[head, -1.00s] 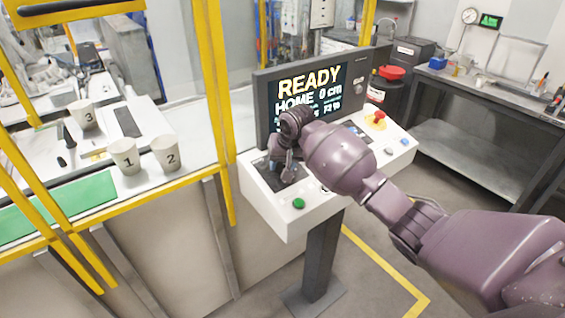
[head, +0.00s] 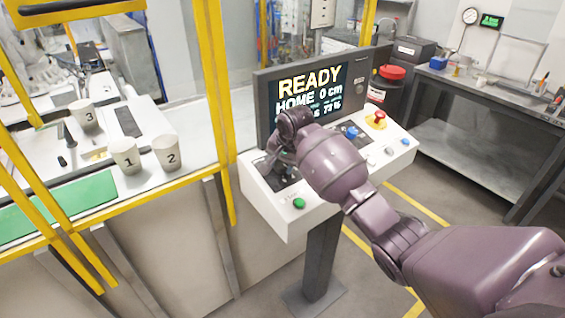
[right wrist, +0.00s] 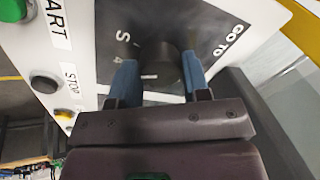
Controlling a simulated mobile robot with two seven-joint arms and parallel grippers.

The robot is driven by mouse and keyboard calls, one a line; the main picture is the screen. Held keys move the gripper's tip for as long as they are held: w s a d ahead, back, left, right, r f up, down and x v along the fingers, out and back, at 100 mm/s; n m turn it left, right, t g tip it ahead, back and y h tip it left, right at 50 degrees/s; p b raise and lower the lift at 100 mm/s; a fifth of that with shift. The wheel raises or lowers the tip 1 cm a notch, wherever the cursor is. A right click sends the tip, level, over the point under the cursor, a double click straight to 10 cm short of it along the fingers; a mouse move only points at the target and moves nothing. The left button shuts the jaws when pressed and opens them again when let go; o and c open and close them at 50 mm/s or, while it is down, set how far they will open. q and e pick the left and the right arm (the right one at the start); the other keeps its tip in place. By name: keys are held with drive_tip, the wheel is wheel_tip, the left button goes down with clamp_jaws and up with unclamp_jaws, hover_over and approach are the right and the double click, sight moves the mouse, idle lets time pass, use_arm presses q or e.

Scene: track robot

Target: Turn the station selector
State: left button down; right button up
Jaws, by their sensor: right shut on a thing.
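The station selector is a dark round knob (right wrist: 160,62) on a dark plate marked "GO TO" in the right wrist view. The blue fingers of my right gripper (right wrist: 160,78) stand on either side of it, shut on it. In the head view my right gripper (head: 283,170) reaches down to the left part of the white control console (head: 262,207) and mostly hides the knob. The knob's pointer and most of its numbers are hidden. The screen (head: 312,92) behind reads "READY", "HOME 0 cm" and, partly covered, "73 %". My left gripper is not in view.
A green button (head: 299,203), a blue control (head: 351,132) and a red mushroom button (head: 377,119) are on the console. Paper cups 1 (head: 125,155), 2 (head: 167,152) and 3 (head: 84,116) stand behind yellow posts. A grey workbench (head: 470,105) stands at right.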

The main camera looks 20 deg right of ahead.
drive_tip(key=shift+r, duration=0.15)
drive_tip(key=o, duration=0.9)
drive_tip(key=shift+o, duration=0.2)
drive_tip(key=a+v, duration=0.1)
drive_tip(key=v, duration=0.9)
drive_tip(key=shift+s+d+r+b, duration=0.15)
drive_tip(key=shift+d+r+b, duration=0.15)
drive_tip(key=shift+d, duration=0.2)
drive_tip(key=shift+s+f, duration=0.1)
